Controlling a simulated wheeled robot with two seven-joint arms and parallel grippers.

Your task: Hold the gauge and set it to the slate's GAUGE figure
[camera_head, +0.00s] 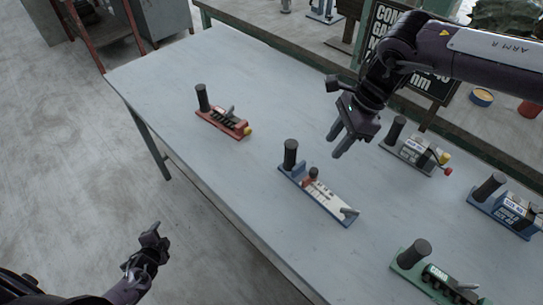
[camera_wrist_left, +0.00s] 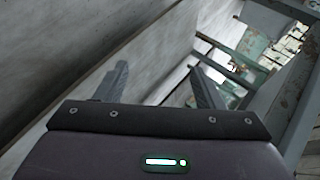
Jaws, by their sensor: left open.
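Several handled devices stand on the grey table (camera_head: 190,75); I cannot tell for sure which is the gauge. A blue one (camera_head: 322,197) at the middle has a black upright grip, a pale marked strip, a red slider with dark knob, and a small lever. The black slate (camera_head: 385,22) with white lettering stands behind the table; my right arm covers much of it, hiding the GAUGE figure. My right gripper (camera_head: 338,143) is open and empty above the table, behind the blue device. My left gripper (camera_head: 150,240) is open and empty off the table's near left edge, fingers also in the left wrist view (camera_wrist_left: 160,85).
A red device (camera_head: 222,122) stands left, a grey one (camera_head: 413,155) right, another blue one (camera_head: 510,215) far right, and a green one (camera_head: 435,277) at front right. A green ledge (camera_head: 300,55) runs along the back. Table surface between devices is clear.

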